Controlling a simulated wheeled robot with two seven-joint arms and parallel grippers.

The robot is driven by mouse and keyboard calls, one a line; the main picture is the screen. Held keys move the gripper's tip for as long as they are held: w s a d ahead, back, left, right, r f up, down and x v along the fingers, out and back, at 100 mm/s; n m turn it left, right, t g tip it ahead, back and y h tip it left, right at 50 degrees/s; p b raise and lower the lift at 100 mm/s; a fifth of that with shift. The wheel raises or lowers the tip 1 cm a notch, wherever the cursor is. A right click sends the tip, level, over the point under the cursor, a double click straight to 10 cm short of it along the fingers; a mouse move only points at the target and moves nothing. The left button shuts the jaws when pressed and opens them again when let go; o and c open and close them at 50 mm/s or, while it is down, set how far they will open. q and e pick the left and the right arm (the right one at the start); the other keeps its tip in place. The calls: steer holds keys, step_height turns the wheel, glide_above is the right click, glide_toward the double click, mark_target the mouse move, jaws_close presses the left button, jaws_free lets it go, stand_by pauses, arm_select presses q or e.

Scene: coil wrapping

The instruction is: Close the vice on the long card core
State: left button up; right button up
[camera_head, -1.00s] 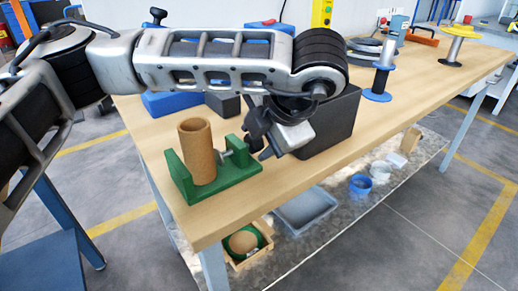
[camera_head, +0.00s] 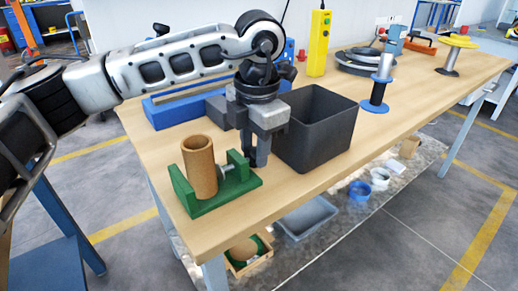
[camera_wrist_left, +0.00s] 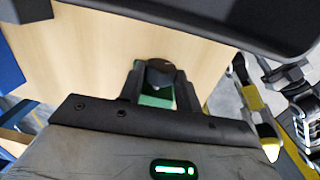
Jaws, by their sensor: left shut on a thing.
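The long card core (camera_head: 200,168) is a brown tube standing upright in the green vice (camera_head: 215,199) near the table's front left corner. The vice's silver screw (camera_head: 228,168) points at the core from the right; whether it touches the core is unclear. My left gripper (camera_head: 254,160) points down at the vice's right end. In the left wrist view it is shut on a dark knob (camera_wrist_left: 160,74), with green of the vice (camera_wrist_left: 155,98) behind. My right gripper is out of view.
A black open bin (camera_head: 322,130) stands close right of my left gripper. A blue block (camera_head: 180,108) lies behind. A blue-based spool (camera_head: 379,85), a yellow post (camera_head: 319,42) and a yellow-topped spool (camera_head: 455,50) stand further along the wooden table (camera_head: 400,130).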

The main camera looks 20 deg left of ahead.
arm_select(q)
steer(key=shift+w+a+r+g+h, duration=0.15)
steer(key=shift+g+h, duration=0.15)
steer(key=shift+h, duration=0.2)
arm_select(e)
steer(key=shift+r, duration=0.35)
arm_select(q)
steer(key=shift+w+a+g+h+p, duration=0.1)
steer(key=shift+a+g+h+p, duration=0.05)
steer(key=shift+g+h+p, duration=0.4)
steer(key=shift+w+a+g+h+p, duration=0.15)
steer(key=shift+g+h+p, duration=0.4)
steer(key=shift+h, duration=0.3)
steer(key=shift+f, duration=0.2)
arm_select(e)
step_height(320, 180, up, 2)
arm_select(q)
steer(key=o, duration=0.6)
